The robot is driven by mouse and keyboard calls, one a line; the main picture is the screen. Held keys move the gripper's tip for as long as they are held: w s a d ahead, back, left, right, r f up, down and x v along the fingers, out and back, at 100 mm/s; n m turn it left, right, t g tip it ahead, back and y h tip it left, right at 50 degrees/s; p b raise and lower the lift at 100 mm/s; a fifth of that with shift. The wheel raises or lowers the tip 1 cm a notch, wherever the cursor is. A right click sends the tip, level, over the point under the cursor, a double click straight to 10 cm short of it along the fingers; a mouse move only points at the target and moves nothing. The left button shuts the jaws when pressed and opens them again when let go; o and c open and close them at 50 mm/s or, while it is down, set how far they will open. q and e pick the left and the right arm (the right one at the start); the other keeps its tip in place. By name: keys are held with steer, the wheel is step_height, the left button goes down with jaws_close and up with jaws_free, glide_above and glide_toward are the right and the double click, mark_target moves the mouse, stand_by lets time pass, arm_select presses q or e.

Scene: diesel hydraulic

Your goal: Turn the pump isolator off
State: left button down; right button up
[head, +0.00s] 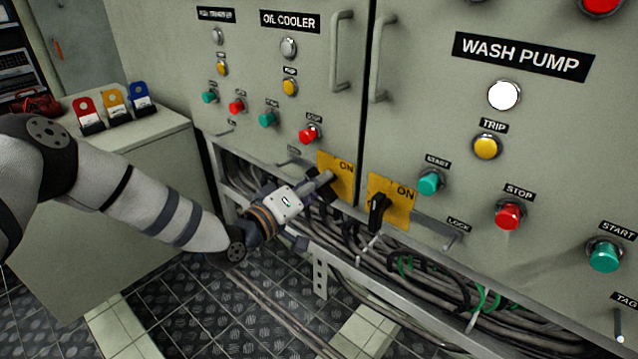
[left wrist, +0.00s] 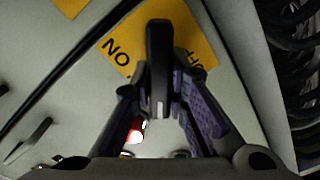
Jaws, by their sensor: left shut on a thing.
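Two isolator switches sit low on the grey cabinet. The left one, under OIL COOLER, has a yellow plate (head: 341,172) marked ON. My left gripper (head: 322,188) is at this switch and partly covers it. In the left wrist view its black handle (left wrist: 158,50) stands between my two fingers (left wrist: 158,95), which are shut on it, in front of the yellow plate (left wrist: 197,42). The right isolator, under WASH PUMP, has a black handle (head: 377,213) standing roughly upright on a yellow plate (head: 402,205) marked ON. My right gripper is not in view.
Start and stop buttons, such as the red stop button (head: 309,133) and green start button (head: 429,182), are close above the isolators. A metal rail (head: 300,240) and cables run below. Padlock holders (head: 112,106) stand on a bench at left.

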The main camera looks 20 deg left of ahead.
arm_select(q)
steer(key=n, duration=0.2)
steer(key=n+b, duration=0.1)
steer(key=n, duration=0.1)
steer(key=shift+f, duration=0.3)
steer(key=shift+n+b, duration=0.4)
steer(key=shift+n, duration=1.1)
steer(key=c, duration=1.6)
jaws_free()
steer(key=shift+o, duration=0.2)
steer(key=shift+s, duration=0.1)
steer(key=v, duration=1.2)
